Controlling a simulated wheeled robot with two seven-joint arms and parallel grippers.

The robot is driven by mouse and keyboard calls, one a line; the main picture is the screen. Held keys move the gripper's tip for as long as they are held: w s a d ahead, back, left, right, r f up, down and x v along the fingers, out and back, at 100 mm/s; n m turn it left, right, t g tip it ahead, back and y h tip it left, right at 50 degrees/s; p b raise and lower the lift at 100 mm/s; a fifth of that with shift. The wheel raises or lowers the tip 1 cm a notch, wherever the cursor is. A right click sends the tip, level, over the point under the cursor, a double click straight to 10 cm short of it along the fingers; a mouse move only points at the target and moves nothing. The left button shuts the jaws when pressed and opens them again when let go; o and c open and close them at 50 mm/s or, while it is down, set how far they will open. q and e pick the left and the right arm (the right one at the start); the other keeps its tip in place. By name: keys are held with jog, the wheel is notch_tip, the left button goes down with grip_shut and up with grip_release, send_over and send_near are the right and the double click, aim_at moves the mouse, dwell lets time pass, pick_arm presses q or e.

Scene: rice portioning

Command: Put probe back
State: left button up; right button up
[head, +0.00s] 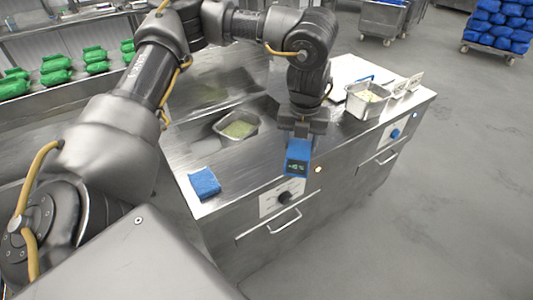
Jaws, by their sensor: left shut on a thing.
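The probe (297,157) is a blue block with a small dark display showing green digits. My left gripper (299,138) is shut on it, pointing down, and holds it near the front edge of the steel counter (240,172). The gripper body hides part of the probe, and no metal tip can be made out. Whether the probe touches the counter cannot be told. I cannot identify a holder for the probe with certainty. My right gripper is not in view.
A blue folded cloth (205,183) lies at the counter's front left corner. A steel pan (254,122) with pale green contents is set behind it. Another steel pan (353,104) and small white stands (414,82) are at the right. Knobs and handles line the front.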

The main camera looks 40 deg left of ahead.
pick_arm(q)
jog(key=w+a+f+p, duration=0.2)
jog(key=a+f, duration=0.2)
jog(key=a, duration=0.5)
send_near(268, 156)
jog(key=shift+w+d+f+b, duration=0.1)
jog(key=shift+d+f+b, duration=0.3)
jog(key=shift+d+f, duration=0.3)
jog(key=shift+w+a+f, duration=0.15)
jog(key=shift+a+f, duration=0.25)
jog(key=shift+a, duration=0.05)
jog(key=shift+a+f, duration=0.15)
jog(key=shift+f, duration=0.05)
jog(key=f, duration=0.1)
jog(key=f+p, duration=0.1)
jog(key=f, duration=0.1)
jog(key=shift+a, duration=0.25)
jog(key=shift+w+f, duration=0.1)
jog(key=shift+f, duration=0.15)
jog(key=shift+f, duration=0.15)
